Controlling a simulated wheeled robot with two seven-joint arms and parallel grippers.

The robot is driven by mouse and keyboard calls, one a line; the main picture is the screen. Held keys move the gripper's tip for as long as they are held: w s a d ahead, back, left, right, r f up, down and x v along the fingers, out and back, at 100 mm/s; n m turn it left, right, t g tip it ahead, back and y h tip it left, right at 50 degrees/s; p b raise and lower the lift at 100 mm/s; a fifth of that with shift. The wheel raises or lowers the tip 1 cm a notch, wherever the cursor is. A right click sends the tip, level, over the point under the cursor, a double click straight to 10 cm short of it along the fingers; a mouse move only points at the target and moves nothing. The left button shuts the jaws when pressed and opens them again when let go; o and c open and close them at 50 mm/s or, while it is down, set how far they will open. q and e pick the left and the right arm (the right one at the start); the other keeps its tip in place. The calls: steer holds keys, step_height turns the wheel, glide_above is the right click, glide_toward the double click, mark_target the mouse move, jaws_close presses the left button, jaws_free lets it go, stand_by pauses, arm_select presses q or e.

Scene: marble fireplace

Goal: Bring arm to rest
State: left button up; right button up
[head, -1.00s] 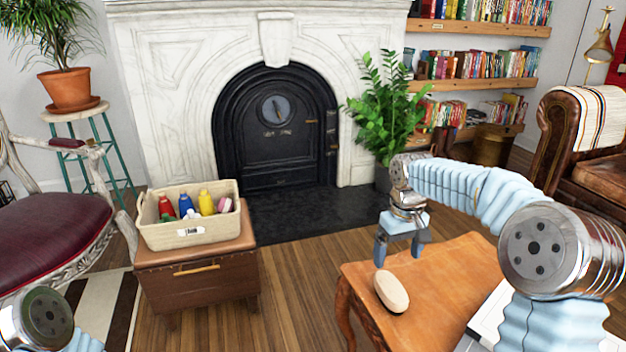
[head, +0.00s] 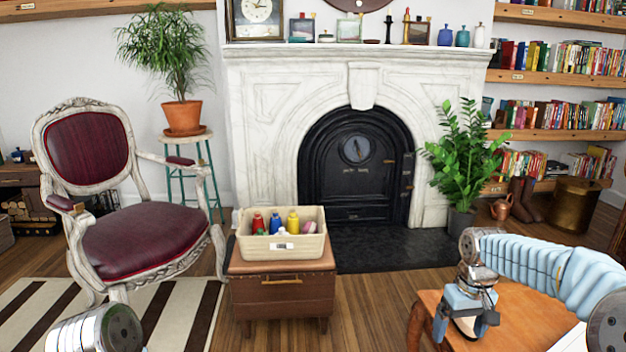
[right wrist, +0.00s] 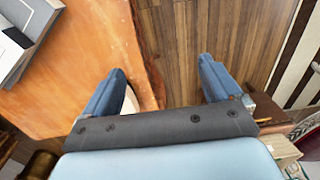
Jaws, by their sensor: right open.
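My right gripper (head: 461,328) is over the near left edge of the orange-brown wooden table (head: 525,312), pointing down. In the right wrist view its two blue fingers (right wrist: 160,82) stand wide apart, with nothing held between them. A pale oval object (right wrist: 130,101) on the tabletop is mostly hidden behind the left-hand finger in that view. The right arm (head: 540,265) is stretched across the table from the right edge. At the lower left only a metal joint of my left arm (head: 95,330) shows; the left gripper is out of view.
A beige basket (head: 283,251) with several bottles sits on a brown chest (head: 281,295). A red armchair (head: 150,240) stands left, a potted plant (head: 463,160) behind the table. Wooden floor is open between chest and table. A white and grey item (right wrist: 18,40) lies on the table.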

steer(key=s+a+f+y, duration=0.1)
steer(key=a+f, duration=0.3)
steer(key=f, duration=0.3)
steer(key=s+a+f+y, duration=0.1)
steer(key=a+f, duration=0.3)
steer(key=f, duration=0.3)
steer(key=s+a+f+m+y, duration=0.1)
steer(key=s+a+f, duration=0.4)
steer(key=s+f, duration=0.4)
steer(key=s+a+f+m+y, duration=0.1)
steer(key=s+a+f, duration=0.5)
steer(key=s+f, duration=0.3)
steer(key=shift+s+a+m+t, duration=0.2)
steer(key=shift+s+m+t, duration=0.1)
steer(key=shift+s, duration=0.1)
